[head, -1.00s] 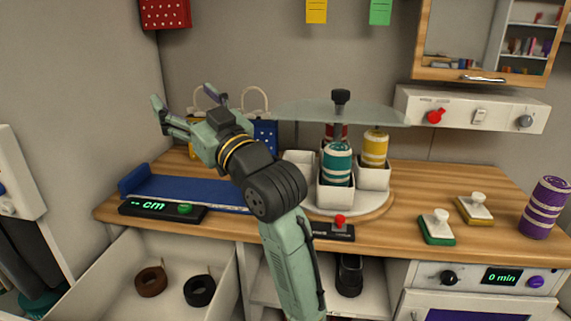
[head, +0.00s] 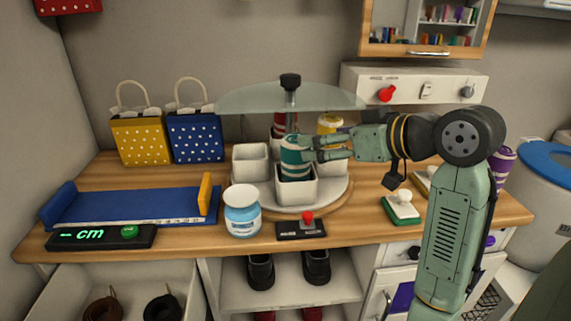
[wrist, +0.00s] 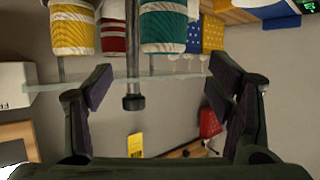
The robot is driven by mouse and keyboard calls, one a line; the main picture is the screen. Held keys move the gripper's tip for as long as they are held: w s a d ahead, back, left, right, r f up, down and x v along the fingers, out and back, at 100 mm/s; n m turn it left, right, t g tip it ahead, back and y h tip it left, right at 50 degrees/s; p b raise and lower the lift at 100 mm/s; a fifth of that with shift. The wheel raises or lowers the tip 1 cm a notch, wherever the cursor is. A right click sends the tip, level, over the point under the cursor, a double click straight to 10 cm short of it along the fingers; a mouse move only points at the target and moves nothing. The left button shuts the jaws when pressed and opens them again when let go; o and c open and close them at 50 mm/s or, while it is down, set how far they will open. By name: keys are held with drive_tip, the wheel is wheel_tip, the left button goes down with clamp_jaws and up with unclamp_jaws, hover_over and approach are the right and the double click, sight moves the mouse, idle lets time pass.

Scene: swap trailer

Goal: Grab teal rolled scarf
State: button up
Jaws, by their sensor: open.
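The teal rolled scarf (head: 295,163) stands upright in a white square cup (head: 297,191) at the front of the round carousel (head: 335,198). It has pale bands. In the wrist view, the teal scarf (wrist: 163,25) is at the top, beyond my fingertips and roughly centred between them. My gripper (head: 313,148) is at the scarf's right side in the head view, its fingertips overlapping the scarf's right edge. It is open and empty, its fingers wide apart in the wrist view (wrist: 162,85). I cannot tell whether a fingertip touches the scarf.
A red scarf (head: 280,125) and a yellow scarf (head: 330,124) stand behind the teal one. A glass disc (head: 250,97) on a central post hangs above. An empty cup (head: 251,161) is at left.

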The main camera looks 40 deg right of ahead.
sight(296, 139)
drive_tip(key=p+x, duration=0.2)
drive_tip(key=x, duration=0.7)
drive_tip(key=shift+a+f+p, duration=0.15)
drive_tip(key=shift+a+p, duration=0.05)
drive_tip(key=shift+p, duration=0.1)
drive_tip(key=shift+s, duration=0.1)
drive_tip(key=shift+c, duration=0.2)
drive_tip(key=c, duration=1.7)
